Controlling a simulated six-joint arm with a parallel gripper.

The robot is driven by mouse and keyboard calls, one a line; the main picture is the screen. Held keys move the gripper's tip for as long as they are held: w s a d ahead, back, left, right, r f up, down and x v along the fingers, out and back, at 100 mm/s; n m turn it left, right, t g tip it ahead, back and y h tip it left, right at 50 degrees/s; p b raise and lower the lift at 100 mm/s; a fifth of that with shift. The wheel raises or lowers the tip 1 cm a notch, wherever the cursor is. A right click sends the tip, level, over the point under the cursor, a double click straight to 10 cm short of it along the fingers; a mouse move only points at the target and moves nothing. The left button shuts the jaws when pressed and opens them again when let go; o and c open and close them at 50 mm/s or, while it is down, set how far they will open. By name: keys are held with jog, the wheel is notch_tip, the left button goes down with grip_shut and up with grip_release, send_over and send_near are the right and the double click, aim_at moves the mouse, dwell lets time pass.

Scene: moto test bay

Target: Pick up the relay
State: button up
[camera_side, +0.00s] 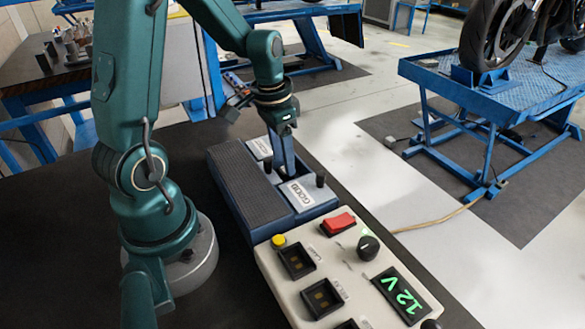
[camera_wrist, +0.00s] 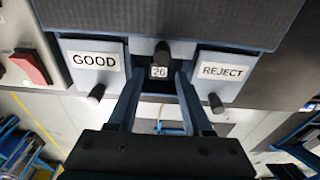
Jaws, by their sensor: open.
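My gripper (camera_wrist: 160,82) points at the gap between two bins, its two fingers apart and the jaws open. A small dark piece with a white number label, maybe 20 or 26 (camera_wrist: 158,72), shows between the fingertips. It may be the relay, but I cannot be sure. I cannot tell whether the fingers touch it. A dark peg-like end (camera_wrist: 162,48) shows just above the label. In the side view my gripper (camera_side: 287,165) reaches down beside the GOOD plate, and its fingers hide whatever is between them.
A GOOD plate (camera_wrist: 95,62) and a REJECT plate (camera_wrist: 222,72) flank the fingers, each with a black peg. A dark ribbed pad (camera_side: 245,182) lies alongside. The tester box (camera_side: 272,262) has a red switch (camera_side: 338,223), black knob (camera_side: 368,246) and 12 V display (camera_side: 403,296).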

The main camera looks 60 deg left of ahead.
aim_at(286, 176)
jog(key=shift+w+f, duration=0.2)
jog(key=shift+f, duration=1.3)
grip_shut()
